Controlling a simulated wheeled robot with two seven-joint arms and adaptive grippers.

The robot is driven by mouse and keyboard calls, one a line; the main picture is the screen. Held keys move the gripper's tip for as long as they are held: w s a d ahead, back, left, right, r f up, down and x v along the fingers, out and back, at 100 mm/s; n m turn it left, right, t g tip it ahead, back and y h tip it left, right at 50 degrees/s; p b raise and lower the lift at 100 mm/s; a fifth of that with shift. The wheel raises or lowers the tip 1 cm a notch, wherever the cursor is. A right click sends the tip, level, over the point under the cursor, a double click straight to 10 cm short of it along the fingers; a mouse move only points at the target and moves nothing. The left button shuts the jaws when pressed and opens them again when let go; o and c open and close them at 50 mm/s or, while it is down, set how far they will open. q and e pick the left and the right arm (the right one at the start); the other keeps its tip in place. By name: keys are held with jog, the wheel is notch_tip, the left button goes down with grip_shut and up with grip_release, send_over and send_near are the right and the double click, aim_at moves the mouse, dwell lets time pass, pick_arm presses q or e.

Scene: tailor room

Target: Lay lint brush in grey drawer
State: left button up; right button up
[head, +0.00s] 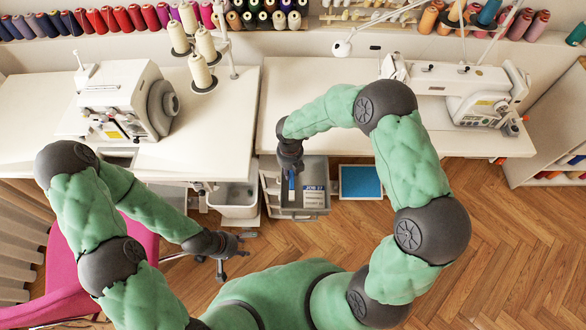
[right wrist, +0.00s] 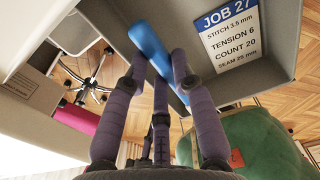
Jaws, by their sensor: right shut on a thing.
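The lint brush (head: 291,184) shows as a blue bar below my right gripper (head: 290,172) in the head view. In the right wrist view the blue brush (right wrist: 151,44) lies slantwise between the purple fingers of the right gripper (right wrist: 162,75), which are shut on it. The grey drawer (head: 318,172) is pulled out below the table, and the brush is over its left part. In the right wrist view the drawer's grey wall (right wrist: 281,45) surrounds the brush's upper end. I cannot tell whether the brush touches the drawer floor. My left gripper (head: 232,262) is open and empty, low at the left.
A white job card (right wrist: 228,32) lies in the drawer, right of the brush. A pale bin (head: 234,205) stands left of the drawer and a blue-bottomed tray (head: 361,182) right of it. Sewing machines stand on the white tables (head: 318,85). A pink chair (head: 78,280) is at the left.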

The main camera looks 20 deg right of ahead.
jog(key=shift+f+b, duration=2.75)
jog(key=shift+f, duration=0.3)
jog(key=o, duration=0.9)
notch_tip(320, 180, up, 12)
jog(key=shift+r, duration=0.1)
